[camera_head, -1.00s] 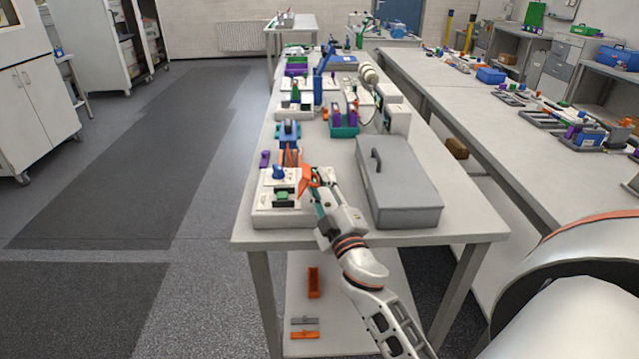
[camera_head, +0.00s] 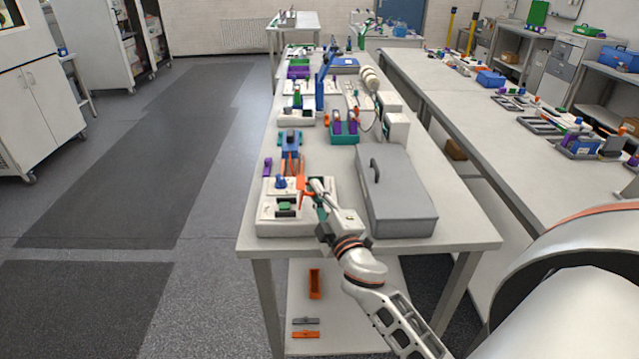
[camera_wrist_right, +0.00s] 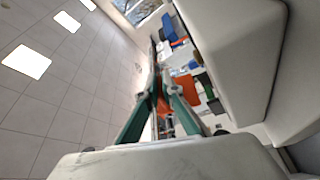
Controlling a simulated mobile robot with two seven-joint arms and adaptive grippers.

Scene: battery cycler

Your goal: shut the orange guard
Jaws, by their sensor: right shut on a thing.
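The orange guard (camera_head: 302,191) shows as a narrow upright orange piece at the right side of a white cycler unit (camera_head: 268,213), near the table's front left. The unit has a blue knob (camera_head: 281,183) and a green part (camera_head: 284,206) on top. My right gripper (camera_head: 313,191) is at the guard, shut on it; the exact contact is hard to see. In the right wrist view its green fingers (camera_wrist_right: 158,92) come together, with orange (camera_wrist_right: 187,90) just behind them. The guard's hinge and far side are hidden. My left gripper is not in view.
A grey lidded case (camera_head: 398,205) with a dark handle stands close to the right of my right gripper. A blue and orange fixture (camera_head: 291,150) and a purple piece (camera_head: 267,167) lie behind the unit. The floor left of the table is clear.

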